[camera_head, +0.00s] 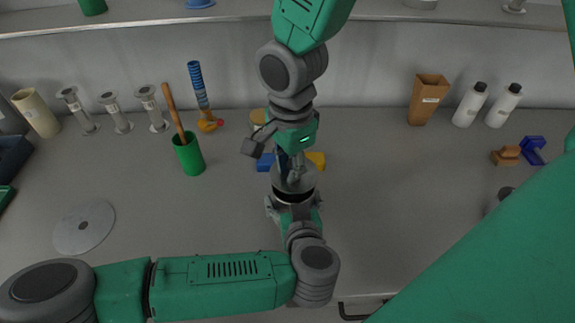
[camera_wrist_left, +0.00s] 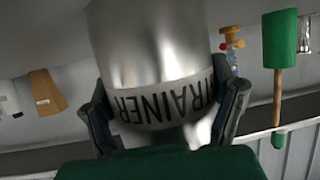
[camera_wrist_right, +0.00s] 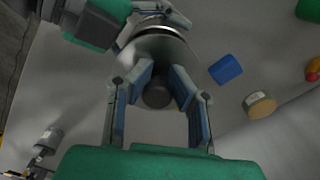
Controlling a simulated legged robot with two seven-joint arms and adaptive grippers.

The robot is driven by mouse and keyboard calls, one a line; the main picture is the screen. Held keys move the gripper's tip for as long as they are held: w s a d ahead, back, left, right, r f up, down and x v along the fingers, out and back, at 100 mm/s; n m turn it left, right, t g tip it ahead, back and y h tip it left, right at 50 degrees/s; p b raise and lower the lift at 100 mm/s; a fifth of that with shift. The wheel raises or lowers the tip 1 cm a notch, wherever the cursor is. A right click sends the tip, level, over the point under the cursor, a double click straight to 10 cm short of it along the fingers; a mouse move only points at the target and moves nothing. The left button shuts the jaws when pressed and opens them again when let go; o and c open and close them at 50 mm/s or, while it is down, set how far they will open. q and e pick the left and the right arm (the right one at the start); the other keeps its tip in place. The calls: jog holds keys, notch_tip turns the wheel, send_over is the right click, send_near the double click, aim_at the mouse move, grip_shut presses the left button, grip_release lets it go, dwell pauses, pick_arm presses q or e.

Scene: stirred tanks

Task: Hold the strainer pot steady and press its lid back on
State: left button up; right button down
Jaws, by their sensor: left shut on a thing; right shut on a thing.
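The strainer pot (camera_wrist_left: 150,45) is a shiny metal cylinder with a pale band lettered "STRAINER". It shows upside down in the left wrist view. My left gripper (camera_wrist_left: 165,105) is shut around it, one finger on each side. In the head view my left gripper (camera_head: 293,206) holds the pot from the near side. The round grey lid (camera_wrist_right: 165,52) has a dark knob (camera_wrist_right: 157,96). My right gripper (camera_wrist_right: 160,82) is shut on the knob from above. In the head view the lid (camera_head: 306,180) is over the pot's top. I cannot tell if it is fully seated.
A green cup (camera_head: 188,156) with a wooden-handled tool stands to the left. A blue block (camera_head: 265,162) and a yellow piece (camera_head: 317,160) lie just behind the pot. A flat grey disc (camera_head: 84,228) lies at left.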

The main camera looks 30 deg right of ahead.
notch_tip(320, 180, up, 3)
jog(key=shift+w+r+m, duration=0.1)
jog(key=shift+w+m, duration=0.05)
jog(key=shift+m, duration=0.65)
jog(key=shift+a+r, duration=0.15)
jog(key=shift+r, duration=0.05)
jog(key=shift+a+f, duration=0.1)
jog(key=shift+f, duration=0.25)
jog(key=f, duration=0.4)
jog(key=shift+d, duration=0.4)
jog(key=shift+a+f, duration=0.1)
jog(key=shift+f, duration=0.5)
jog(key=shift+a+f, duration=0.2)
jog(key=shift+f, duration=0.05)
jog(key=shift+d, duration=0.25)
jog(key=shift+a, duration=0.2)
